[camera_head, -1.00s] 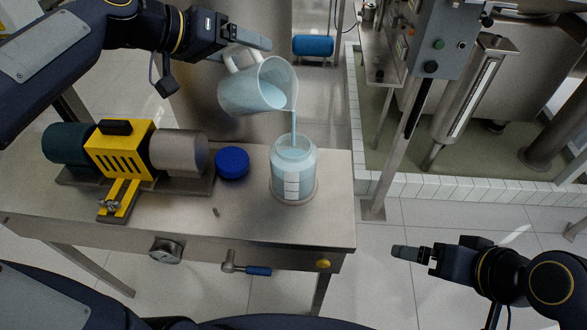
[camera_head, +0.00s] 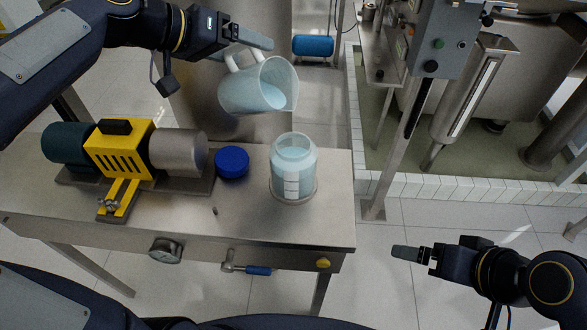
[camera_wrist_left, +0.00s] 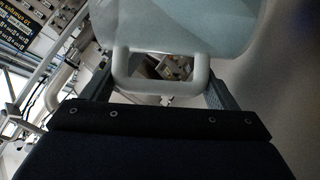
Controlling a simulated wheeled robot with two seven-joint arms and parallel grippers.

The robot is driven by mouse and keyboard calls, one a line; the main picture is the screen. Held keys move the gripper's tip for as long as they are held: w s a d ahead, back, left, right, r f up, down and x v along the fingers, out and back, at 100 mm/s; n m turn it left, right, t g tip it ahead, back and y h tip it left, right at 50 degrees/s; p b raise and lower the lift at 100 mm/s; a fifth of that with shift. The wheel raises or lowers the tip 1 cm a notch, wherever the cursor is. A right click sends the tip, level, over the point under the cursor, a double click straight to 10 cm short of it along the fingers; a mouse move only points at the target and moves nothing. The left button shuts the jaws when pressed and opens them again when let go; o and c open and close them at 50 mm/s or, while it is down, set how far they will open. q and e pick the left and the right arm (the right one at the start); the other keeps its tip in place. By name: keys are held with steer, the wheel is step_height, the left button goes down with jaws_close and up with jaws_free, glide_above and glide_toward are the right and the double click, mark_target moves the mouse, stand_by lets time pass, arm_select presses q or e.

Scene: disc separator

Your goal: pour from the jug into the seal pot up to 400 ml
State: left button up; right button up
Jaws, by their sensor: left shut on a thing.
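The translucent jug (camera_head: 247,88) hangs in the air above and slightly left of the seal pot, tilted to the right with bluish liquid inside. No stream leaves its lip. My left gripper (camera_head: 246,46) is shut on the jug's handle, which also shows in the left wrist view (camera_wrist_left: 160,84). The seal pot (camera_head: 293,172) is a clear jar with white marks, upright on the steel table, with bluish liquid high in it. The mark at the liquid level is too small to read. My right gripper (camera_head: 412,253) is away from the table at the lower right; its finger gap is not clear.
A blue cap (camera_head: 232,162) lies on the steel table (camera_head: 250,218) left of the pot. A yellow pump and motor unit (camera_head: 120,150) stands farther left. A control box on a post (camera_head: 440,40) stands right of the table.

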mark_target(222, 79)
arm_select(q)
steer(key=shift+w+a+f+n+h+b, duration=0.3)
steer(key=shift+a+f+n+h+b, duration=0.1)
steer(key=shift+a+f+h+b, duration=0.1)
steer(key=shift+w+a, duration=0.15)
steer(key=shift+a, duration=0.1)
steer(key=shift+w+a+r+n+h, duration=0.1)
steer(key=shift+a+n+h, duration=0.05)
steer(key=shift+n+h, duration=0.3)
steer(key=shift+r, duration=0.1)
step_height(222, 79, down, 6)
steer(key=n+h+b, duration=0.4)
steer(key=b, duration=0.4)
steer(key=shift+r+g+h+b, duration=0.1)
steer(key=shift+g+h+b, duration=0.2)
steer(key=shift+g, duration=0.1)
steer(key=shift+f+n+h+b, duration=0.25)
steer(key=shift+n+h+b, duration=0.1)
steer(key=shift+n+b, duration=0.3)
